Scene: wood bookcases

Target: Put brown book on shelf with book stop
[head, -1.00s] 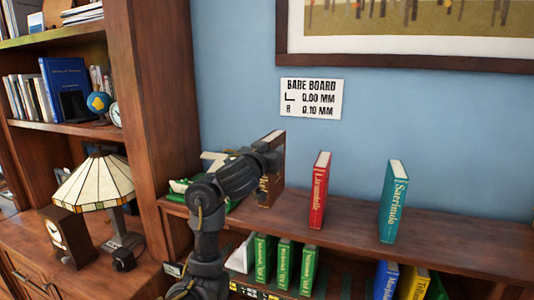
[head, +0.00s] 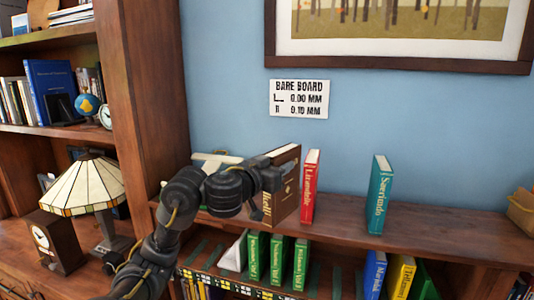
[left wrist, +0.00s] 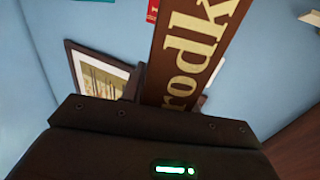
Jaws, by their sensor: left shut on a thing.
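The brown book (head: 286,190) with gold lettering is upright above the top board of the low bookcase, just left of the red book (head: 310,188). I cannot tell whether it touches the board or the red book. My left gripper (head: 268,180) is shut on it from the left. In the left wrist view, the brown book's spine (left wrist: 190,50) shows large gold letters beyond the gripper. A white wedge-shaped piece (head: 234,255), perhaps a book stop, stands left of several green books (head: 276,260) on the lower shelf. My right gripper is out of view.
A teal book (head: 380,195) stands on the top board (head: 450,228), with bare board between it and the red book. A pale object (head: 217,158) lies behind my left arm. A lamp (head: 88,185) and clock (head: 52,240) stand left. A box (head: 522,210) is at the right edge.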

